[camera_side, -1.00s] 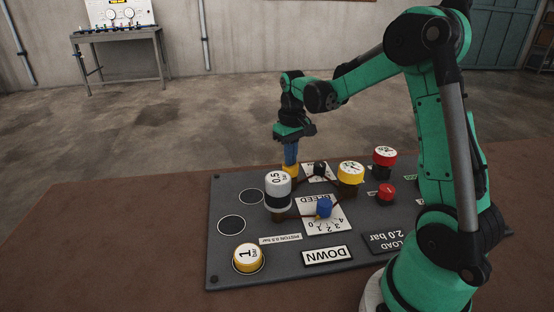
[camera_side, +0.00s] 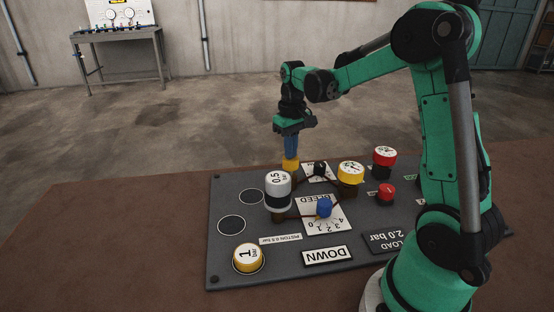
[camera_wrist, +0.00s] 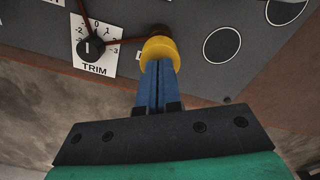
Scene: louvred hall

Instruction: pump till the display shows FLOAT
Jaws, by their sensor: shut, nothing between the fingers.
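My gripper (camera_side: 291,158) points straight down with its blue fingers closed together. The fingertips meet the top of the yellow pump knob (camera_side: 291,164) at the panel's far edge; nothing shows between the fingers. The wrist view also shows the shut fingers (camera_wrist: 158,65) against the yellow knob (camera_wrist: 158,50). The display (camera_side: 327,255) on the near part of the panel reads DOWN. A silver and black cylinder marked 0.5 (camera_side: 278,190) stands upright near the panel's middle.
The grey panel (camera_side: 225,275) carries a blue BLEED knob (camera_side: 324,207), black TRIM knob (camera_wrist: 90,48), yellow gauge (camera_side: 351,172), red-rimmed gauge (camera_side: 385,155) and red knob (camera_side: 386,191). A yellow weight marked 1 (camera_side: 248,258) sits at near left. Two ringed spots beyond it are empty.

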